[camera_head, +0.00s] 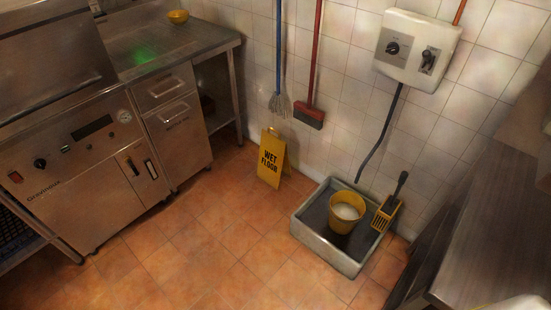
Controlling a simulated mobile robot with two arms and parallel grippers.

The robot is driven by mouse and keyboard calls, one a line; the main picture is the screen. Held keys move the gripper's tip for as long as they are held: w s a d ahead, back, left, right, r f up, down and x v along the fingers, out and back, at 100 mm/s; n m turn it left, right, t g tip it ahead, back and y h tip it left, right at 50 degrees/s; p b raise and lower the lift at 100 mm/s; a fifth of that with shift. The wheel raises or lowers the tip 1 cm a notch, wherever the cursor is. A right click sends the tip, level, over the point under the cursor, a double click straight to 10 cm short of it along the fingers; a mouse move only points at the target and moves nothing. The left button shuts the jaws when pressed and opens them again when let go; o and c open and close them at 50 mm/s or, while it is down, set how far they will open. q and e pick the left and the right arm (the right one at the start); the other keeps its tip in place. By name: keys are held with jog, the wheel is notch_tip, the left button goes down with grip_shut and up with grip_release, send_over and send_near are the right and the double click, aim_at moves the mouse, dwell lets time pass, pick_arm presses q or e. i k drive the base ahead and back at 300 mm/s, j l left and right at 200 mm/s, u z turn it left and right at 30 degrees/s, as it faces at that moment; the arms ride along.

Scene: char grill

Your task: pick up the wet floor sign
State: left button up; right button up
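The yellow wet floor sign (271,158) stands upright on the tiled floor near the back wall, in the middle of the head view. Its front reads "WET FLOOR" in black letters, and part of a second leg shows behind its right side. Nothing stands in front of it. Neither of my grippers is in view.
A mop (279,104) and a red broom (310,114) hang by the wall behind the sign. A grey basin (326,254) with a yellow bucket (345,214) lies to its right. Steel counters (88,190) stand left, another (479,232) right. The tiled floor (215,255) in front is clear.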

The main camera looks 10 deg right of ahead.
aim_at(273, 157)
jog(key=i, duration=0.85)
jog(key=i+j, duration=0.15)
jog(key=i, duration=0.65)
jog(key=l+z, duration=0.05)
